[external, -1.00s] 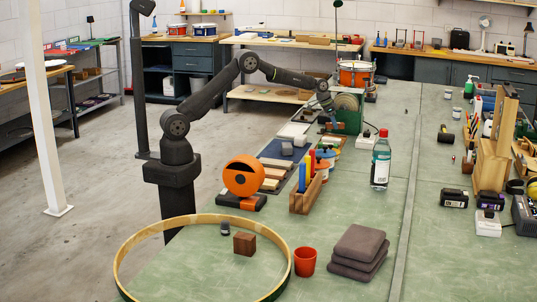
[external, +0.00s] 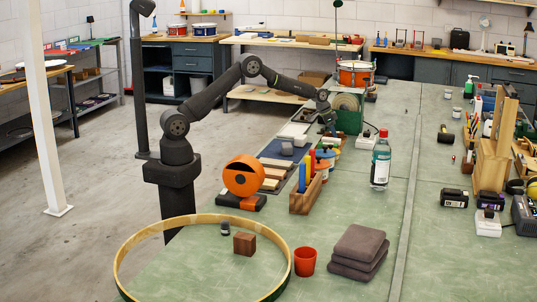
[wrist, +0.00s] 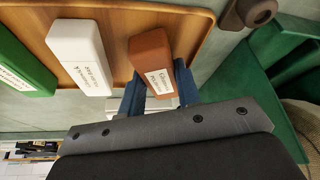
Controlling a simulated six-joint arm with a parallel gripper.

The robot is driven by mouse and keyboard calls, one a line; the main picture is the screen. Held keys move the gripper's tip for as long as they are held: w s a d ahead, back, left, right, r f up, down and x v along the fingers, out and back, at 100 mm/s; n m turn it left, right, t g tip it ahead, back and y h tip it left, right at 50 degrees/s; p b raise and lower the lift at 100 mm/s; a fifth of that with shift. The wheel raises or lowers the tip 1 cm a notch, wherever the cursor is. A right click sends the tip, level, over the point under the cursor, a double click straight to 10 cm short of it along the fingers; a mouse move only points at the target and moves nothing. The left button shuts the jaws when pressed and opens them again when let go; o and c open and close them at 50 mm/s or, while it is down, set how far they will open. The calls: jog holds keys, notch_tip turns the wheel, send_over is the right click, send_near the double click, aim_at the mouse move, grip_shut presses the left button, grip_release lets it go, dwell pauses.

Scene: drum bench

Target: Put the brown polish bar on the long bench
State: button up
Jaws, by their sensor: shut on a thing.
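The brown polish bar (wrist: 151,56), with a white label, shows in the wrist view at the right end of a wooden tray. My gripper (wrist: 160,82) has its blue-grey fingers on both sides of the bar's near end and is shut on it. I cannot tell whether the bar still touches the tray. In the external view my gripper (external: 327,116) is low over the far part of the long green-topped bench (external: 400,125), beside the green machine. The bar is too small to make out there.
A white bar (wrist: 79,43) and a green bar (wrist: 22,68) lie on the wooden tray (wrist: 190,12), left of the brown one. The green machine (external: 349,117) with its wheel stands close to my gripper's right. Bottles and pots stand nearer.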

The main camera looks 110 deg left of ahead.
jog(key=shift+f, duration=0.35)
jog(key=o, duration=1.2)
jog(key=shift+f, duration=0.1)
jog(key=v, duration=1.7)
jog(key=shift+r, duration=0.25)
jog(key=x, duration=1.7)
